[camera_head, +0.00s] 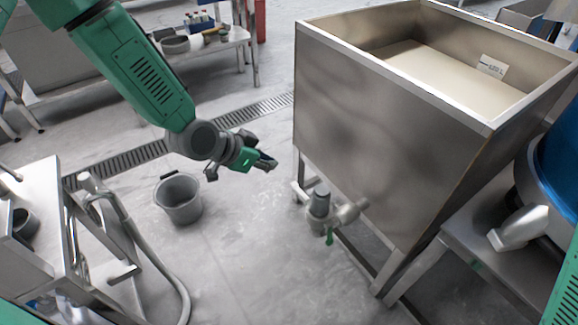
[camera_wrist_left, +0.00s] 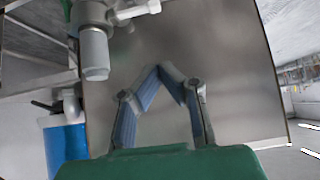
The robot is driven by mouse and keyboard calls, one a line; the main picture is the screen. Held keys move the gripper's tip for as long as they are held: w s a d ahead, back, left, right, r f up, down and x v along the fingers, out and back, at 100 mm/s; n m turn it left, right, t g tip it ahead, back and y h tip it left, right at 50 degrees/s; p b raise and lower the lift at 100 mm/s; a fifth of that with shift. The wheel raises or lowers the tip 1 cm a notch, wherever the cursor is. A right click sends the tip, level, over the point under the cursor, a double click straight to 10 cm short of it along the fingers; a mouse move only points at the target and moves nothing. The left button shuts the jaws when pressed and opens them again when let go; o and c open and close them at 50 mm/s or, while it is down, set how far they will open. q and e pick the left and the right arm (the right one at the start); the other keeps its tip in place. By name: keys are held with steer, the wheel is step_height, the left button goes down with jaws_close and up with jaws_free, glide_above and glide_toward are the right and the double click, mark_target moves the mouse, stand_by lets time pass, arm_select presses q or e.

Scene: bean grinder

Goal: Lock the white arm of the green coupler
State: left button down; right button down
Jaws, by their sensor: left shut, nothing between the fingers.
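A grey valve fitting (camera_head: 321,203) with a small green part (camera_head: 329,237) sticks out from the lower front of the steel tank. In the left wrist view, a green coupler (camera_wrist_left: 86,13) shows at the top left, cut by the frame edge. Its white arm (camera_wrist_left: 137,13) points to the right, and a pale grey cylinder (camera_wrist_left: 94,54) adjoins it. My left gripper (camera_head: 272,163) is left of the fitting and apart from it. In the left wrist view its fingers (camera_wrist_left: 163,72) meet at the tips, shut and empty. My right gripper is not visible.
The large steel tank (camera_head: 370,120) stands on legs at the right. A grey bucket (camera_head: 178,201) is on the floor below my left arm. A metal cart with a hose (camera_head: 150,255) stands front left. A blue drum (camera_head: 560,165) is at far right. The floor between bucket and tank is clear.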

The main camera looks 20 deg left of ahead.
arm_select(q)
steer(key=b, duration=0.2)
glide_above(292, 186)
steer(key=s, duration=0.1)
step_height(292, 186, down, 5)
steer(key=f+b, duration=0.1)
steer(key=f, duration=0.2)
steer(key=w+f+b, duration=0.1)
steer(key=f, duration=0.1)
steer(key=shift+f+b, duration=0.3)
steer(key=shift+f, duration=0.05)
steer(key=shift+d, duration=0.2)
steer(key=shift+a, duration=0.15)
